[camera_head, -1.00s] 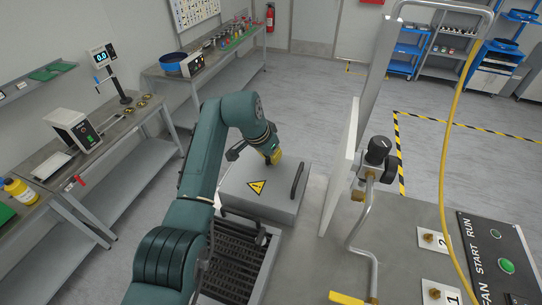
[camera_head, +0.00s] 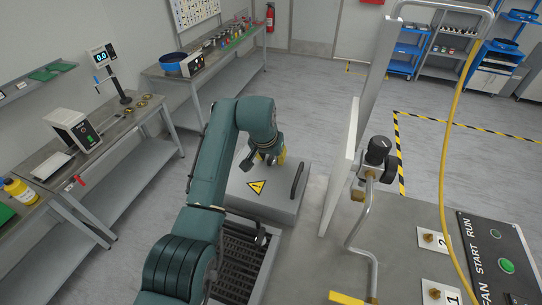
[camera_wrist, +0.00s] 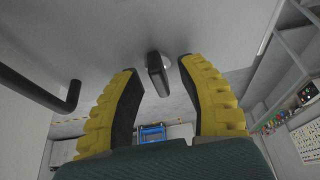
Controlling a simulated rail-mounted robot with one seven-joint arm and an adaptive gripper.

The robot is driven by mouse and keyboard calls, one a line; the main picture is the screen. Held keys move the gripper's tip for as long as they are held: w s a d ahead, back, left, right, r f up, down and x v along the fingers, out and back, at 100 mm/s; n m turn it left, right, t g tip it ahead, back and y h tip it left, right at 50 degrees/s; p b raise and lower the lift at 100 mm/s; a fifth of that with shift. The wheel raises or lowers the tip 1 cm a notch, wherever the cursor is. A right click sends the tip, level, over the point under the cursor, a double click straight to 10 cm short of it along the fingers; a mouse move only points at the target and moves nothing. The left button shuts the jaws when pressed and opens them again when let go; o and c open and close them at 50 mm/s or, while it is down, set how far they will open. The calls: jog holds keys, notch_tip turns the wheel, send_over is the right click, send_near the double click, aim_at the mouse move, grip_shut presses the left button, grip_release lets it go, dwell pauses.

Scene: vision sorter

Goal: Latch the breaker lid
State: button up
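The breaker lid (camera_head: 240,190) is a closed grey box cover with a yellow warning triangle, below my gripper in the head view. Its grey face (camera_wrist: 110,30) also fills the upper part of the wrist view. A black bar handle (camera_head: 297,180) is on its right side. My gripper (camera_head: 270,157) is at the lid's far edge, partly hidden by my arm. In the wrist view its two yellow-and-black fingers (camera_wrist: 157,66) are wide apart. A small dark latch lever (camera_wrist: 155,78) on a round base shows between them; I cannot tell if either finger touches it.
A black grated box (camera_head: 240,262) lies in front of the lid. A light upright panel (camera_head: 342,175) and a pipe with a black-knobbed valve (camera_head: 378,150) stand close on the right. Benches with instruments (camera_head: 70,130) line the left.

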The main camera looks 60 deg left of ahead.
jog(key=shift+r, duration=0.15)
jog(key=v, duration=1.2)
